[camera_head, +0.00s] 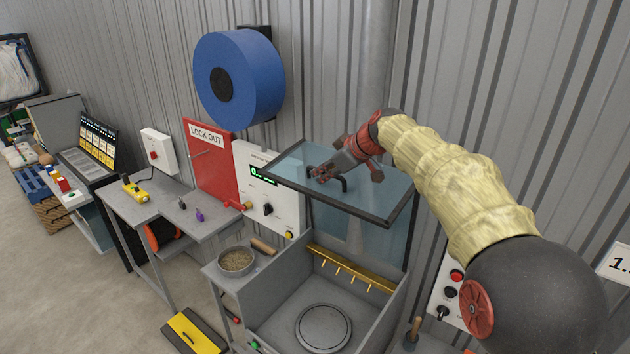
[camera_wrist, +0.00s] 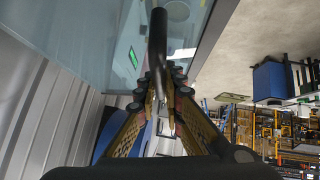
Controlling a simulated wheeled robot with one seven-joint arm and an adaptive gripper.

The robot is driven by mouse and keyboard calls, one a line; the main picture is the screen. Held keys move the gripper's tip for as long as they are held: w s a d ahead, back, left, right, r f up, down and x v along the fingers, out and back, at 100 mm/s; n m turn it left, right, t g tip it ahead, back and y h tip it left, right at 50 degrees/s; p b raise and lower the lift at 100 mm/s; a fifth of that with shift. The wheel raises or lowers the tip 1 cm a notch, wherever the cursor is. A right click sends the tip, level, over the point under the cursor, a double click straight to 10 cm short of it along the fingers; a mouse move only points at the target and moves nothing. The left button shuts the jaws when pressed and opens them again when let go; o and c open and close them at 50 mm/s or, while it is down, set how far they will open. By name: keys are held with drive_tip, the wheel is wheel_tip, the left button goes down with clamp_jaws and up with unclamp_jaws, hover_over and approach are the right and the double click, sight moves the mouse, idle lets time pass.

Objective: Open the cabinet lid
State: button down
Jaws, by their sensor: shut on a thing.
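The cabinet lid (camera_head: 378,186) is a dark-framed glass panel, raised above the open grey cabinet (camera_head: 282,318). A black bar handle (camera_head: 343,183) is fixed on the glass. My gripper (camera_head: 322,172) is at the lid's upper face, shut on the handle. In the wrist view the handle (camera_wrist: 158,35) runs down between the two fingers of my gripper (camera_wrist: 160,92), with the glass (camera_wrist: 90,35) behind it. Inside the cabinet are a round plate (camera_head: 323,328) and a brass bar with nozzles (camera_head: 350,268). My fingers and wrist hide part of the handle.
A control box with green display (camera_head: 267,190) stands on the wall left of the lid. A blue hose reel (camera_head: 255,75) hangs above. A workbench (camera_head: 165,200) stands left. Floor is clear at lower left.

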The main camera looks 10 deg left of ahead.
drive_tip(key=shift+w+d+r, duration=0.25)
drive_tip(key=shift+w+r, duration=0.15)
drive_tip(key=shift+w, duration=0.3)
drive_tip(key=c, duration=1.9)
unclamp_jaws()
drive_tip(key=v, duration=1.2)
drive_tip(key=shift+w+d, duration=0.1)
